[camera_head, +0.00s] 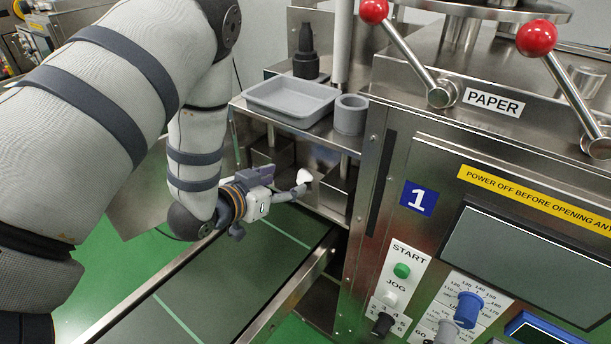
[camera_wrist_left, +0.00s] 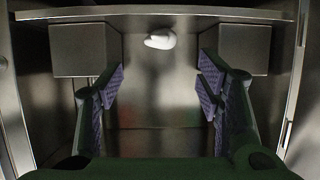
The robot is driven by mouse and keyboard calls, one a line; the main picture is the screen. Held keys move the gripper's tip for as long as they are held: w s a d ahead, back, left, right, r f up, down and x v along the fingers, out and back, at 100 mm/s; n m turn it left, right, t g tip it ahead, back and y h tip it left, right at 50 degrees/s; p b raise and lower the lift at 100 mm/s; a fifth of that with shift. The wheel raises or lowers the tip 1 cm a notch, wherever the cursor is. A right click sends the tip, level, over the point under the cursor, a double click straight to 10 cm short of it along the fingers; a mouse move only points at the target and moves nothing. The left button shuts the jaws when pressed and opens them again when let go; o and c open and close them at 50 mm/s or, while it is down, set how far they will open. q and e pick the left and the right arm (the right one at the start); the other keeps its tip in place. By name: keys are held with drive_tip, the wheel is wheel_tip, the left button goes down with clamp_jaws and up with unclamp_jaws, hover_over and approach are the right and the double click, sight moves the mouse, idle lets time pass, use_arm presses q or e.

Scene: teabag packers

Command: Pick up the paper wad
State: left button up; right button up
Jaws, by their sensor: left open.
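The paper wad (camera_wrist_left: 160,38) is a small white crumpled lump. In the left wrist view it sits at the top middle, in front of a metal wall inside a bay. In the head view the wad (camera_head: 304,176) shows just beyond the fingertips of my left gripper (camera_head: 296,190). In the left wrist view my left gripper (camera_wrist_left: 162,88) is open, with a wide empty gap between its padded fingers. The wad lies ahead of the fingers, roughly centred between them. I cannot tell how far ahead it is. My right gripper is not in view.
Metal blocks (camera_wrist_left: 85,50) flank the bay on both sides. The machine cabinet (camera_head: 408,160) stands close on the right. A conveyor (camera_head: 240,262) runs below.

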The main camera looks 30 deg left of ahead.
sight(304, 174)
use_arm(q)
drive_tip(key=b+x, duration=0.1)
drive_tip(key=x, duration=0.7)
drive_tip(key=shift+f, duration=0.1)
drive_tip(key=c, duration=0.8)
